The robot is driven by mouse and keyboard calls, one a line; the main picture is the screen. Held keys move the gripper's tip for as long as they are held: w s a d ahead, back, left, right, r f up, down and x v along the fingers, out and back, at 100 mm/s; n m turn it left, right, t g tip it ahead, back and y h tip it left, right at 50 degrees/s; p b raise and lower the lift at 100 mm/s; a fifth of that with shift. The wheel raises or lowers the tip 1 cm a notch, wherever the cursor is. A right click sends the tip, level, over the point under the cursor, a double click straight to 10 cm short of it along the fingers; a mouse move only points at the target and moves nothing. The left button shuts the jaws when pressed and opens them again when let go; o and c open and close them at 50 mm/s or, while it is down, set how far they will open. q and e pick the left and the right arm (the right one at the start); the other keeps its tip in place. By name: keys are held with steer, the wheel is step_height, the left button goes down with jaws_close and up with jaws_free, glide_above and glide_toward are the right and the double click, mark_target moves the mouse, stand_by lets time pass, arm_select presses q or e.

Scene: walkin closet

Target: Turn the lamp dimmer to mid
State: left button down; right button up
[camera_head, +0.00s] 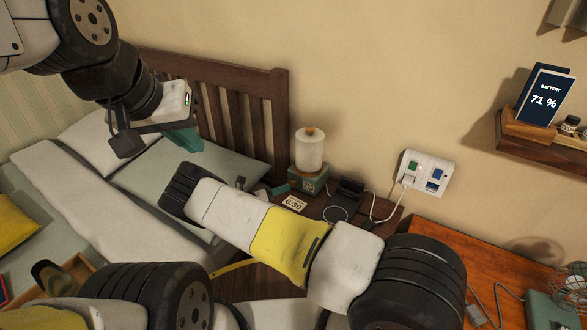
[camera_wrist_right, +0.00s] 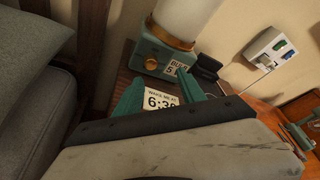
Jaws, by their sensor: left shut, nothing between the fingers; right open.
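The lamp has a white cylindrical shade (camera_head: 309,150) and a teal base (camera_head: 308,180), and stands upright on the dark nightstand. In the right wrist view the lamp base (camera_wrist_right: 151,56) shows a brass-coloured collar under the shade and a small label reading "BULB". In the head view only a teal fingertip (camera_head: 280,188) shows beyond my arm. My left gripper (camera_head: 186,139) is shut and empty above the bed.
A "6:30" card (camera_head: 294,203) lies on the nightstand (camera_head: 385,213) near my right fingers. A dark charging stand (camera_head: 344,196) is right of the lamp, its cable running to the wall outlet (camera_head: 424,172). The bed headboard (camera_head: 278,120) rises close on the left.

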mark_target(292, 184)
steer(key=shift+w+a+f+n+t+y, duration=0.1)
steer(key=shift+a+f+n+t+y, duration=0.15)
steer(key=shift+n, duration=0.2)
steer(key=shift+a+n+t+y, duration=0.15)
steer(key=shift+a+n, duration=0.15)
steer(key=shift+n, duration=0.15)
steer(key=shift+w+d+f, duration=0.1)
steer(key=shift+w, duration=0.1)
steer(key=x, duration=0.7)
steer(key=shift+w, duration=0.1)
steer(key=shift+c, duration=0.2)
jaws_close()
